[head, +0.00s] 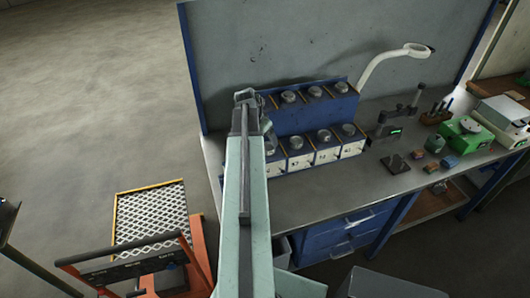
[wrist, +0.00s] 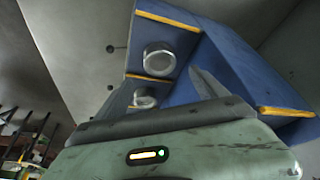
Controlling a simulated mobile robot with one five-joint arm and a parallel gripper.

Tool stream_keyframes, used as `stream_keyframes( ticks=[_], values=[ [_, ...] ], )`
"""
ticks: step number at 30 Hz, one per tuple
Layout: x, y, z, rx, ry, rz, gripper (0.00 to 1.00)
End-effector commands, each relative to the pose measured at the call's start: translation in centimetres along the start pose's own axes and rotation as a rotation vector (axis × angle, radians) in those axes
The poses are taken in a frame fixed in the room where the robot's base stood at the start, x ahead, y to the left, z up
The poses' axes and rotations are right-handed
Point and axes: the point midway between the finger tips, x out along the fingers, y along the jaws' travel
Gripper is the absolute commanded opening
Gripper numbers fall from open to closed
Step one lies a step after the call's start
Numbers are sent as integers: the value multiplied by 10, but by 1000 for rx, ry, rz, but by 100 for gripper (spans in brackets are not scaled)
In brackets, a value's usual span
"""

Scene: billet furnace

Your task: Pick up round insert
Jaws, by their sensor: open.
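Several round metal inserts sit in a two-step blue rack (head: 318,119) on the bench. On the upper step is a round insert (head: 289,97), with others beside it; a lower row includes another round insert (head: 296,142). My gripper (head: 244,95) is at the rack's left end, and my arm hides part of that end. In the wrist view, one round insert (wrist: 158,60) and a smaller-looking insert (wrist: 145,98) show beyond my gripper (wrist: 162,78). Its fingers are apart with nothing seen held. Which insert is meant cannot be told.
The grey bench (head: 325,195) has free room in front of the rack. A white lamp (head: 390,60), a dark stand (head: 400,115) and a green device (head: 466,133) stand to the right. A grey back panel (head: 300,45) rises behind. An orange cart (head: 195,250) stands lower left.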

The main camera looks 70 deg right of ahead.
Motion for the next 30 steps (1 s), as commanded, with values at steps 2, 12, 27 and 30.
stream_keyframes(
  ticks=[2, 12, 27, 30],
  values=[
    [16, -2, 4, -3, 0, -2, 81],
    [38, -3, 11, -9, 0, -4, 81],
    [66, -3, 12, -11, 0, -5, 64],
    [66, -3, 12, -11, 0, -5, 37]
  ],
)
